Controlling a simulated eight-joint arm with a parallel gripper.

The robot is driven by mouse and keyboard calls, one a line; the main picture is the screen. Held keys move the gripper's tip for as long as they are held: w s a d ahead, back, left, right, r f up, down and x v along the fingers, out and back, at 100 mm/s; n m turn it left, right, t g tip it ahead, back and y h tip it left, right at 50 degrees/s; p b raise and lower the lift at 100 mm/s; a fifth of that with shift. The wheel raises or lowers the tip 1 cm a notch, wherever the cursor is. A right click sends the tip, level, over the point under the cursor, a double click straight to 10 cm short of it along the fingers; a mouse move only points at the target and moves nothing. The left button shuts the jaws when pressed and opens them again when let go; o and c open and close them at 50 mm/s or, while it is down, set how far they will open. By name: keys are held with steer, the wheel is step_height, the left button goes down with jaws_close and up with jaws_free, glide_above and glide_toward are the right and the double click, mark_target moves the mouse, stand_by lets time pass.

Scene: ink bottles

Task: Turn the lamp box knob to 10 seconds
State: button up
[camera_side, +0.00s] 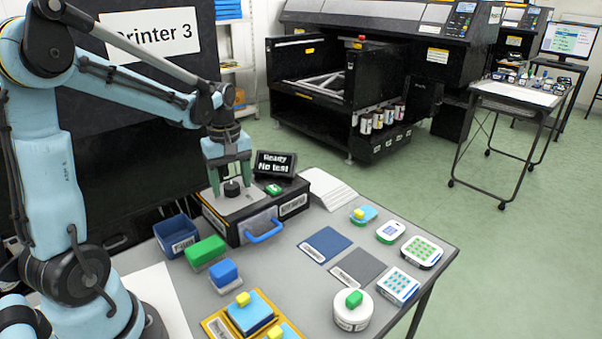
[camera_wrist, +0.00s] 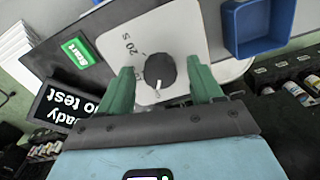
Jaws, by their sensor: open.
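The lamp box (camera_side: 262,221) is a dark case with a light top plate and a blue handle on its front drawer. Its black round knob (camera_side: 232,189) stands on the top plate; in the wrist view the knob (camera_wrist: 160,71) has a white pointer mark toward the bottom of the picture. A "20 s" label is printed at the knob's upper left; other dial marks are partly hidden by my left finger. My gripper (camera_side: 229,184) is open above the box, its green fingers on either side of the knob, with gaps visible in the wrist view (camera_wrist: 161,75).
A green Start button (camera_wrist: 77,52) is on the box top. A small display (camera_side: 275,164) behind it reads "Ready No test". A blue bin (camera_side: 176,238) stands left of the box. Pads, blocks and sample trays cover the table's front and right.

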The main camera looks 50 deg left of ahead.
steer(key=shift+f, duration=0.15)
steer(key=c, duration=1.1)
steer(key=shift+o, duration=0.2)
steer(key=shift+m, duration=0.4)
steer(key=m, duration=0.5)
steer(key=shift+m, duration=0.3)
steer(key=m, duration=0.5)
steer(key=shift+s+a, duration=0.1)
steer(key=shift+m, duration=0.3)
